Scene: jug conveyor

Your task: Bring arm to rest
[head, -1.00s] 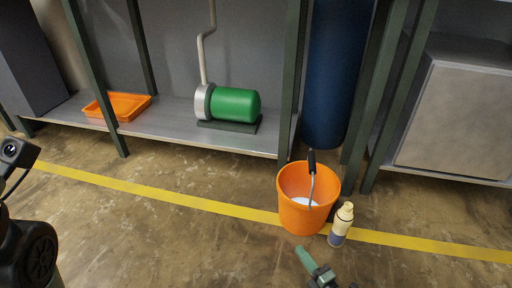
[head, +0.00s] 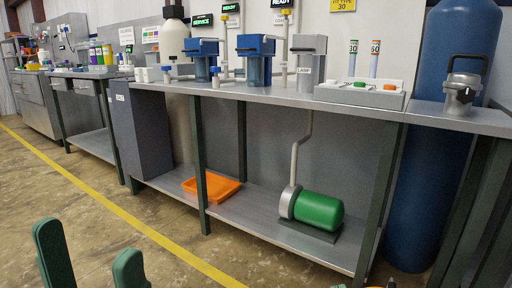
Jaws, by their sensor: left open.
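My left gripper (head: 88,240) shows at the bottom left of the head view as two green fingers. They stand apart with nothing between them, in front of the floor. The arm behind them is below the frame. My right gripper is not in view.
A metal canister (head: 462,88) stands at right. Open floor lies left.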

